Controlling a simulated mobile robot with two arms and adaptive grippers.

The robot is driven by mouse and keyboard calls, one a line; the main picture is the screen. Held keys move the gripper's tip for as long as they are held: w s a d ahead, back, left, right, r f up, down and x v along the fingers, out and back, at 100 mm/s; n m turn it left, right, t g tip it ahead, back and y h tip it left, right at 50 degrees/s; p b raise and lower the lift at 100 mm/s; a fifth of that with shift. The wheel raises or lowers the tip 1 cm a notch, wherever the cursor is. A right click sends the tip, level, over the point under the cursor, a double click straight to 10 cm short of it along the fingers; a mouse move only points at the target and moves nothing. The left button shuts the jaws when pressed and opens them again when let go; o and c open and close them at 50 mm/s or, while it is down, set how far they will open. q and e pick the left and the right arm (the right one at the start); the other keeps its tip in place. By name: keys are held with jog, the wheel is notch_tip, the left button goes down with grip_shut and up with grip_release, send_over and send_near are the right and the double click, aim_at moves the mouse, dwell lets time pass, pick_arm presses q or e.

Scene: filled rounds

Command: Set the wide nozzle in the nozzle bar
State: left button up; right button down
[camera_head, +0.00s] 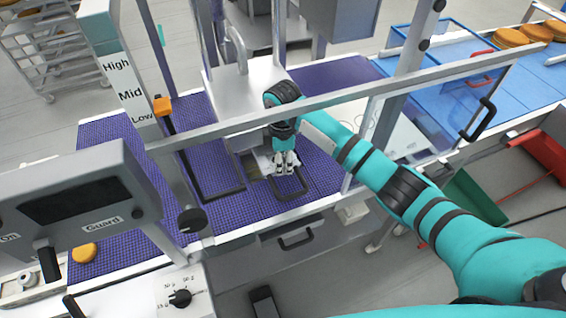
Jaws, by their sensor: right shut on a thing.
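My right gripper (285,170) is at the middle of the picture, at the end of the teal arm that comes in from the right. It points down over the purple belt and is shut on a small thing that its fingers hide. I cannot tell whether this is the wide nozzle. I cannot clearly make out the nozzle bar or the wide nozzle. My left gripper is not in view.
A metal rail (230,130) crosses in front of the purple belt (110,150). A grey control box (75,200) stands at left. A drawer handle (297,240) is below the belt. A blue belt (460,95) with round cakes (511,37) is at right, behind a clear guard with a black handle (480,118).

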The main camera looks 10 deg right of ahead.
jog(key=shift+d+f, duration=0.15)
jog(key=shift+f, duration=0.25)
jog(key=c, duration=1.1)
grip_release()
jog(key=o, duration=0.3)
jog(key=shift+w, duration=0.35)
jog(key=o, duration=0.5)
jog(key=shift+s+r, duration=0.1)
jog(key=shift+r, duration=0.05)
notch_tip(320, 180, up, 3)
jog(key=p, duration=0.2)
jog(key=shift+p, duration=0.35)
jog(key=shift+r, duration=2)
